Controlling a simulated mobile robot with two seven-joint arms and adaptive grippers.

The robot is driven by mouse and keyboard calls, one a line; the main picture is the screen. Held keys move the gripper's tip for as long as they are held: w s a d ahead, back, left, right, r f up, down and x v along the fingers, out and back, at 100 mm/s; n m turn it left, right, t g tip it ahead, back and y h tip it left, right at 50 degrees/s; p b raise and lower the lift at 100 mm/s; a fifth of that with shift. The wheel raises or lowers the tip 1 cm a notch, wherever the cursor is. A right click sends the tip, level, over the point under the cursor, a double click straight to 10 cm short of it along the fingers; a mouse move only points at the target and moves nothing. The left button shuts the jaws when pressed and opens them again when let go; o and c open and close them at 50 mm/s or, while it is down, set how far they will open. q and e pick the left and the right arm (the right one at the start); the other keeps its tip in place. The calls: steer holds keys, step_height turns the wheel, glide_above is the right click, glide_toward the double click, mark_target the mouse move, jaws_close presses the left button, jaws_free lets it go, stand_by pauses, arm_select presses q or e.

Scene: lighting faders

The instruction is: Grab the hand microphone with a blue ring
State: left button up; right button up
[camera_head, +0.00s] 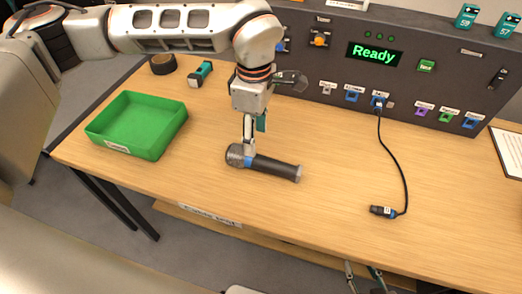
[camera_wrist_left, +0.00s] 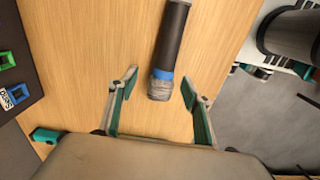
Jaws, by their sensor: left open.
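The hand microphone (camera_head: 275,167) lies on the wooden table, with a dark grey body, a silver mesh head and a blue ring (camera_head: 248,161). It also shows in the left wrist view (camera_wrist_left: 171,38), where its head and blue ring lie between my open left fingertips (camera_wrist_left: 160,80), touching neither finger in that picture. In the head view my left gripper (camera_head: 249,150) points down at the head end of the microphone and covers part of it. My right gripper (camera_head: 362,270) shows only its fingertips, apart, at the bottom edge in front of the table.
A green tray (camera_head: 138,152) stands at the table's left. A panel reading "Ready" (camera_head: 375,54) stands at the back. A black cable (camera_head: 393,157) runs from it to a connector (camera_head: 383,211) at the right.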

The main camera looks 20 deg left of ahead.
mark_target(256, 156)
arm_select(q)
steer(key=f, duration=0.4)
steer(key=s+f, duration=0.1)
steer(key=f, duration=0.1)
steer(key=shift+s+d+f, duration=0.1)
steer(key=shift+d+f, duration=0.1)
steer(key=shift+f, duration=0.6)
jaws_close()
